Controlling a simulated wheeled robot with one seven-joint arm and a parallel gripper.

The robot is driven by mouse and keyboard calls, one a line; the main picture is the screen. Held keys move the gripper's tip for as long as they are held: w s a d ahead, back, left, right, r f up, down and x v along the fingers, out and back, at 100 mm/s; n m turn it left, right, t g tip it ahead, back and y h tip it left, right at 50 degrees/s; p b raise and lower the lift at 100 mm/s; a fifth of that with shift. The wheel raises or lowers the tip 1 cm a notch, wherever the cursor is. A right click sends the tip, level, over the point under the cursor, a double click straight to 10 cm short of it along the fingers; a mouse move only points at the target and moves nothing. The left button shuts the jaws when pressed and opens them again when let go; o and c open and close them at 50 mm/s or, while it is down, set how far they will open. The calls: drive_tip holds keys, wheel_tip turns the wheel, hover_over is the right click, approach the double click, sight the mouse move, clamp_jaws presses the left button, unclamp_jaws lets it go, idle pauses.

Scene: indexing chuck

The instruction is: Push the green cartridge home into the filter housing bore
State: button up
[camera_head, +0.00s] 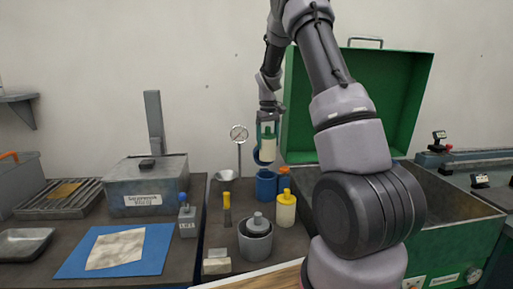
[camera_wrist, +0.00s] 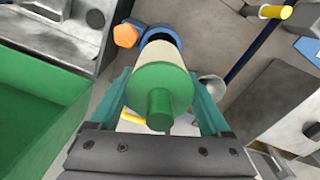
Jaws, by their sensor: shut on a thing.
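My gripper (camera_head: 268,118) is shut on the green cartridge (camera_head: 268,144), which has a cream body and a green end with a round knob. The cartridge hangs upright above the blue filter housing (camera_head: 266,186) in the head view. A blue curved piece (camera_head: 261,158) shows beside the cartridge's lower end. In the wrist view, the cartridge (camera_wrist: 160,90) sits between the teal fingers of my gripper (camera_wrist: 162,100). Its far end lines up with the blue rim (camera_wrist: 161,33) and hides most of the dark opening.
A green open-lidded chest (camera_head: 455,226) is at right, a grey box (camera_head: 146,187) at left.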

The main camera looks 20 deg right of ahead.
sight(267, 154)
drive_tip(key=shift+w+a, duration=0.1)
drive_tip(key=shift+a, duration=0.1)
drive_tip(key=shift+f, duration=2.9)
drive_tip(key=shift+f, duration=2.95)
drive_tip(key=o, duration=1.4)
wheel_tip(267, 154, up, 11)
drive_tip(key=shift+f, duration=0.15)
